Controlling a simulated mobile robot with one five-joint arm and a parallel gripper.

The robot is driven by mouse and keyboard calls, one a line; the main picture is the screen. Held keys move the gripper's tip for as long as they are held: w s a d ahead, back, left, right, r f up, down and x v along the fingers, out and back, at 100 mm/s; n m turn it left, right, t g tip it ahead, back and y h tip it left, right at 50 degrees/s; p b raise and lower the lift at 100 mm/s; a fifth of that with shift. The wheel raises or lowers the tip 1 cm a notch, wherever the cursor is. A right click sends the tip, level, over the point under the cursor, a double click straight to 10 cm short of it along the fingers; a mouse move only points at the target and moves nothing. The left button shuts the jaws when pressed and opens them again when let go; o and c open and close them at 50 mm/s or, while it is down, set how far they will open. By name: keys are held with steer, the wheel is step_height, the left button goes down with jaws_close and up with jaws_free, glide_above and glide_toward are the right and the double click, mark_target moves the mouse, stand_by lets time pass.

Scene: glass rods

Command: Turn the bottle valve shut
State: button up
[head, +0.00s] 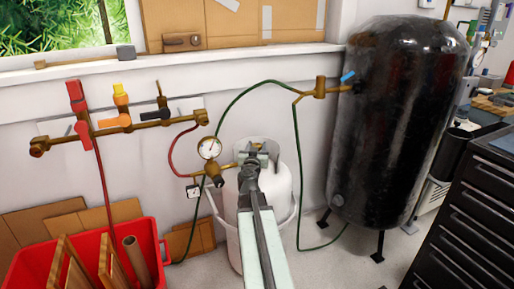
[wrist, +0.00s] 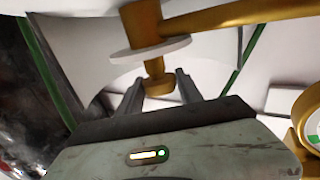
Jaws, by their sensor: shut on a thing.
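Finger contact is partly hidden.
A round gauge (head: 209,148) and brass regulator sit just left of the valve. Red and green hoses run nearby. A black tank (head: 395,120) stands right, a dark drawer cabinet (head: 465,215) at far right, and a red crate (head: 150,235) lower left.

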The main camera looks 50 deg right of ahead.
steer(key=shift+d+m+g+h, duration=0.1)
steer(key=shift+m+g+h, duration=0.2)
steer(key=shift+m+g, duration=0.15)
steer(key=o, duration=1.4)
